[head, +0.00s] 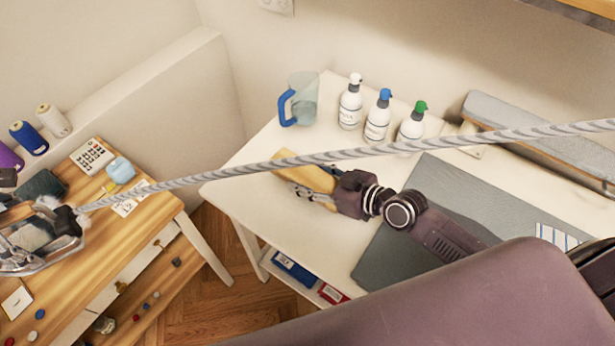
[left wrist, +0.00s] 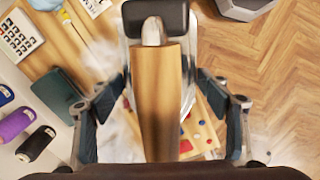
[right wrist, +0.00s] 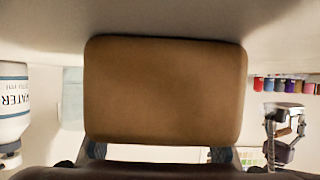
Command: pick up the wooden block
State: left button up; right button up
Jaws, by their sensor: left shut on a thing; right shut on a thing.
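The wooden block (head: 296,160) is tan with rounded edges. In the head view it is at the fingers of my right gripper (head: 318,192), over the white table. The right wrist view shows the block (right wrist: 165,88) filling the middle, with my right fingers (right wrist: 158,153) shut on it at its lower edge. I cannot tell whether it touches the table. My left gripper (head: 28,238) is at the far left, over the wooden table. In the left wrist view, my left fingers (left wrist: 158,105) are around the wooden handle of a metal iron (left wrist: 158,85).
A grey braided cord (head: 350,152) runs across the head view from the iron. A blue-handled jug (head: 303,98) and several pump bottles (head: 376,115) stand behind the block. A grey mat (head: 385,250) lies on the white table (head: 235,182). Floor separates it from the wooden table (head: 150,210).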

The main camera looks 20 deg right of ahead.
jog(key=shift+r, duration=0.15)
jog(key=c, duration=0.4)
jog(key=shift+w+r, duration=0.1)
